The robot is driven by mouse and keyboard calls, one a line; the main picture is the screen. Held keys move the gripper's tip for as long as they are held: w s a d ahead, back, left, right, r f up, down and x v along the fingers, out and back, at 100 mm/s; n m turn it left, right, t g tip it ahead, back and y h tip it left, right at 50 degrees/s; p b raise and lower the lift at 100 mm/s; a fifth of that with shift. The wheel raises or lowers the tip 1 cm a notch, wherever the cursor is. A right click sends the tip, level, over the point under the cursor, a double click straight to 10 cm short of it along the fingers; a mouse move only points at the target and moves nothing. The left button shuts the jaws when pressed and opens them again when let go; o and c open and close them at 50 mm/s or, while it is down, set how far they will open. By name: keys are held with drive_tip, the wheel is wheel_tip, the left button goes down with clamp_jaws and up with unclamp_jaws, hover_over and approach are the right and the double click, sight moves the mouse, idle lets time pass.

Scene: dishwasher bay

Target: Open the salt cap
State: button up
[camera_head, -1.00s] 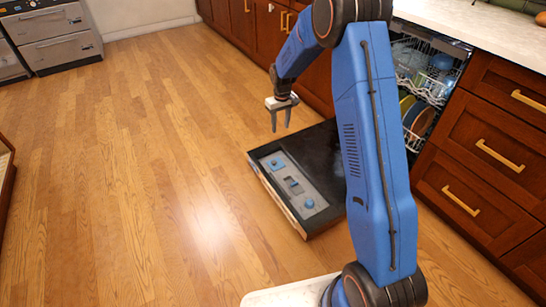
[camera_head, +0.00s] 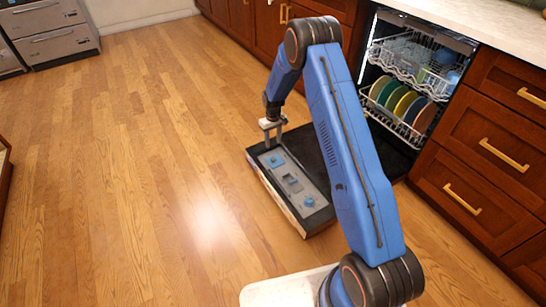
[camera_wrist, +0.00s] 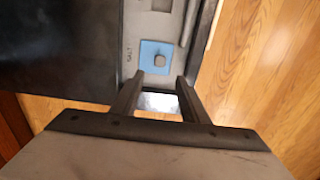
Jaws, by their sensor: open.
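The salt cap (camera_wrist: 156,57) is a light blue square with a small grey knob. The word SALT is printed beside it on the grey panel of the open dishwasher door. In the head view the cap (camera_head: 276,160) is at the far end of the panel. My gripper (camera_wrist: 167,82) is open and empty, its two fingers pointing at the near edge of the cap in the wrist view. In the head view my gripper (camera_head: 273,143) hangs over the far end of the door, close to the cap. I cannot tell whether a finger touches it.
The dishwasher door (camera_head: 328,222) lies lowered above the wooden floor (camera_head: 130,190). A lower rack (camera_head: 384,118) holds several coloured plates, and an upper rack (camera_head: 400,62) is above it. Another blue cap (camera_head: 308,202) sits at the panel's near end. The floor to the left is clear.

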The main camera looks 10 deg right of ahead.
sight(273, 159)
wheel_tip(273, 159, down, 12)
drive_tip(key=shift+r, duration=0.2)
idle(0.4)
clamp_jaws()
